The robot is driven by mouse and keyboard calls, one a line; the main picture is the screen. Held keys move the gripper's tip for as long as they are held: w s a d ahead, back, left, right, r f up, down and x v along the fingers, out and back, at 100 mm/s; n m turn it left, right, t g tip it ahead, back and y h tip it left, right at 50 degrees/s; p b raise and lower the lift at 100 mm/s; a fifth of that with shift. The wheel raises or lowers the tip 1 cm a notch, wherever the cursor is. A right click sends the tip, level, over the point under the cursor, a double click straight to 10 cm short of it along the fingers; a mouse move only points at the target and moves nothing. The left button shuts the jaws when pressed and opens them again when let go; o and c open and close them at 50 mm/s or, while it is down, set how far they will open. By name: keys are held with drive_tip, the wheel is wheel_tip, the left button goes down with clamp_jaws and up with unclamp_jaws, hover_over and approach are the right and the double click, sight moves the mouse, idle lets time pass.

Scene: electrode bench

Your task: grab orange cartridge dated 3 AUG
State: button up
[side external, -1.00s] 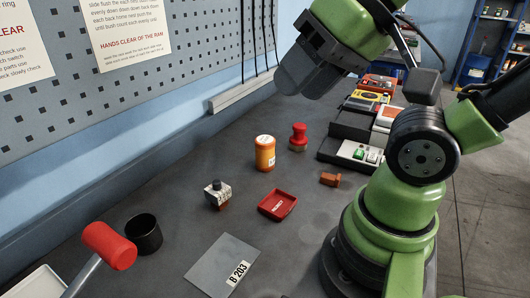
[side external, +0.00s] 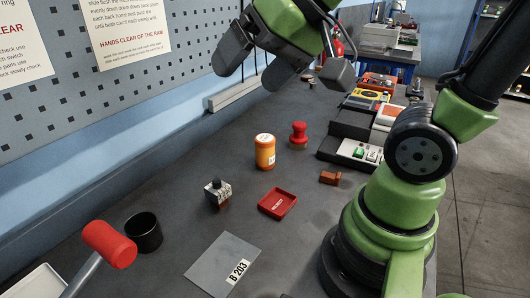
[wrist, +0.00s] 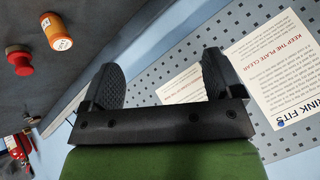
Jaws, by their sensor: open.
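An orange cartridge (side external: 265,152) with a pale cap and a white label stands upright on the dark bench. The label's date is too small to read. It also shows in the wrist view (wrist: 57,32) at the upper left. My gripper (side external: 258,62) is open and empty, high above the bench near the pegboard, up and to the left of the cartridge in the side view. In the wrist view the two black fingers (wrist: 162,82) are wide apart, with posters behind them and nothing between them.
A red knobbed piece (side external: 298,134) stands just behind the cartridge. A red tray (side external: 278,203), a black-knobbed block (side external: 217,194), a brown block (side external: 330,177) and a grey plate marked B 203 (side external: 222,270) lie nearby. A black cup (side external: 144,233) and red-headed mallet (side external: 109,244) are front left.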

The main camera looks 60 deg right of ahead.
drive_tip(key=w+d+f+m+h, duration=0.2)
drive_tip(key=w+d+f, duration=0.15)
drive_tip(key=w, duration=0.35)
drive_tip(key=m+g+h, duration=0.4)
drive_tip(key=g+h, duration=0.1)
approach(265, 138)
wheel_tip(265, 138, down, 3)
drive_tip(key=d+f, duration=0.1)
drive_tip(key=w+d+f, duration=0.1)
drive_tip(key=f, duration=0.1)
drive_tip(key=shift+w+d, duration=0.1)
drive_tip(key=shift+d, duration=0.15)
drive_tip(key=shift+w+x, duration=0.1)
drive_tip(key=shift+x, duration=1.3)
drive_tip(key=shift+w+x, duration=0.15)
drive_tip(key=shift+x, duration=1.3)
drive_tip(key=shift+r, duration=0.15)
drive_tip(key=c, duration=1.1)
